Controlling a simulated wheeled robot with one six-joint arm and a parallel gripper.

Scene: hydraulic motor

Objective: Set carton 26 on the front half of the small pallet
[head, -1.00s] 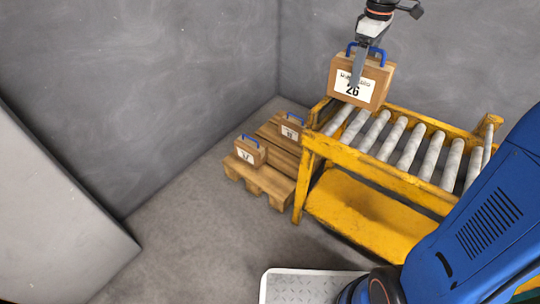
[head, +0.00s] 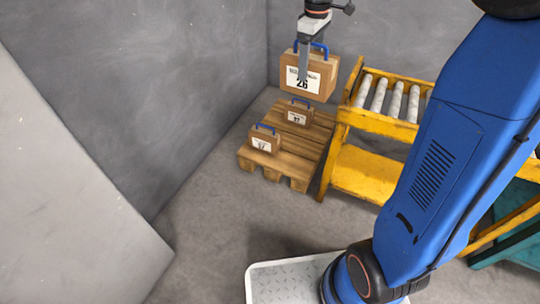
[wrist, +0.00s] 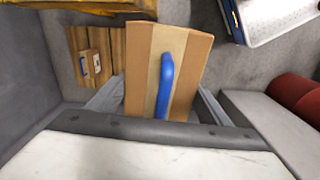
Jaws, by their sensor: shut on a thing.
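Carton 26 (head: 322,75) is a brown box with a white label and a blue handle on top. My gripper (head: 304,58) is shut on it and holds it upright in the air. In the head view it shows above and behind the far end of the small wooden pallet (head: 317,138). In the wrist view the carton (wrist: 188,75) fills the middle, its blue handle up, with the pallet (wrist: 116,45) below to the left. The exact height above the pallet is hard to tell.
Two smaller cartons stand on the pallet, one at its left front (head: 264,142) and one farther back (head: 299,113); their numbers are too small to read surely. A yellow roller conveyor (head: 365,170) stands close right of the pallet. Grey walls (head: 200,60) rise behind and left.

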